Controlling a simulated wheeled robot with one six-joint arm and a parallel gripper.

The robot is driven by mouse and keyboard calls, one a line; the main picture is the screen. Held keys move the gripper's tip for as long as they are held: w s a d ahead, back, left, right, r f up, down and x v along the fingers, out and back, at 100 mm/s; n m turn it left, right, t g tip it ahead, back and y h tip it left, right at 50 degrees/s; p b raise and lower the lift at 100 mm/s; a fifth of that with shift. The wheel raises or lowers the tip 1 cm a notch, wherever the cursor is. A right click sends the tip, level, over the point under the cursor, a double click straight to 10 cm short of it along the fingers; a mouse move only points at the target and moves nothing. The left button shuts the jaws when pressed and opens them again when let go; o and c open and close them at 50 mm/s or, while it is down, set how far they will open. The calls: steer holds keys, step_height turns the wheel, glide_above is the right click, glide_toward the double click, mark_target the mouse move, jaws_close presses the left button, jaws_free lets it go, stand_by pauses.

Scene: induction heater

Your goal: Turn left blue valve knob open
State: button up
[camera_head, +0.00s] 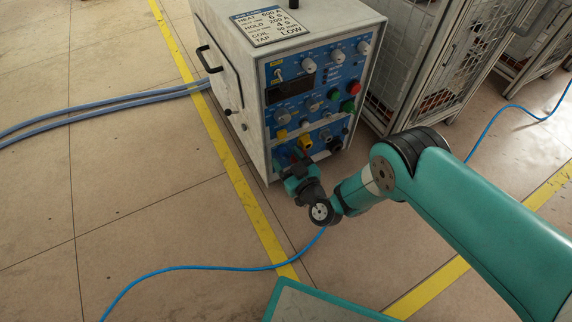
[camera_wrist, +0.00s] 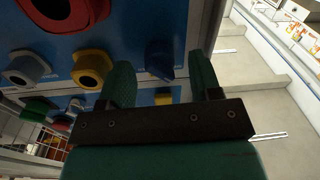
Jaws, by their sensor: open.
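The induction heater (camera_head: 250,95) is a grey-white cabinet with a blue front panel, standing upper middle in the head view. In the wrist view a dark blue knob (camera_wrist: 158,56) sticks out from the blue panel. My gripper (camera_wrist: 161,70) is open, with one green finger on each side of this knob. I cannot tell whether either finger touches it. In the head view my gripper (camera_head: 292,168) is at the lower left of the panel and hides the knob there.
A wire cage (camera_head: 415,70) stands right of the heater. Blue hoses (camera_head: 110,103) and a blue cable (camera_head: 190,267) lie on the floor.

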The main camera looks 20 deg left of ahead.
steer(key=shift+w+a, duration=0.2)
steer(key=shift+a, duration=0.1)
steer(key=c, duration=0.9)
steer(key=shift+c, duration=0.2)
